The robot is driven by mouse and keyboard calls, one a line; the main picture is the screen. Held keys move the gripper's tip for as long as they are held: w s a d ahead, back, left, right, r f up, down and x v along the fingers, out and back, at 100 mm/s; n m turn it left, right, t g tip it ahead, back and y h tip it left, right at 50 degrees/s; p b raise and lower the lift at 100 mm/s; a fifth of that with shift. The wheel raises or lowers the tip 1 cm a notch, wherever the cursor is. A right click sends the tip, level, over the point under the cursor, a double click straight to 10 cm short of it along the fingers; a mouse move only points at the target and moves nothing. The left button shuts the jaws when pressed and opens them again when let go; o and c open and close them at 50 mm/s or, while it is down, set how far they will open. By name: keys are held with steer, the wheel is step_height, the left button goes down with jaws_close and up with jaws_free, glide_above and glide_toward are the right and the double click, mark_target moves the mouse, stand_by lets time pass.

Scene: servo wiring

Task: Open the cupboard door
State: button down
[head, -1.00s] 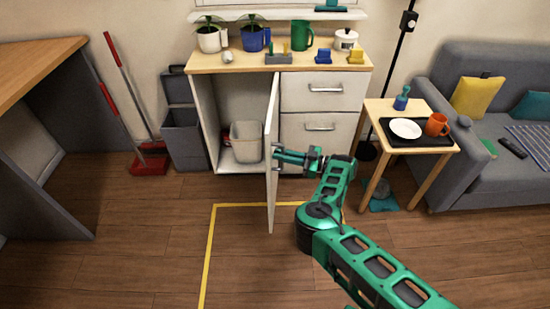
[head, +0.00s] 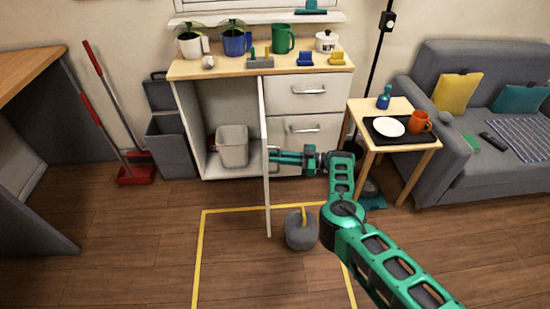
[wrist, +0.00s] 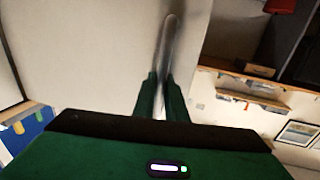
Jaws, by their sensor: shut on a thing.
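The white cupboard door (head: 265,195) stands swung out from the cabinet, seen almost edge-on in the head view. Behind it the cupboard's left compartment is open and shows a pale bin (head: 233,146) inside. My gripper (head: 272,155) is at the right face of the door, at about mid height. In the wrist view my green fingers (wrist: 162,98) are closed around a slim metal handle (wrist: 168,45) on the door's pale face. The handle is hidden by the fingers in the head view.
A grey rounded thing with a yellow top (head: 301,230) sits on the floor right of the door's lower end. Two drawers (head: 302,93) are right of the door. A small side table (head: 372,145) stands further right. Floor left of the door is clear.

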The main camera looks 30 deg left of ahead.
steer(key=shift+s+f, duration=0.1)
steer(key=shift+s, duration=0.15)
steer(key=c, duration=2.1)
jaws_free()
steer(key=shift+a, duration=0.1)
steer(key=shift+w, duration=0.1)
steer(key=v, duration=1)
steer(key=shift+w+d, duration=0.25)
steer(key=shift+d, duration=0.1)
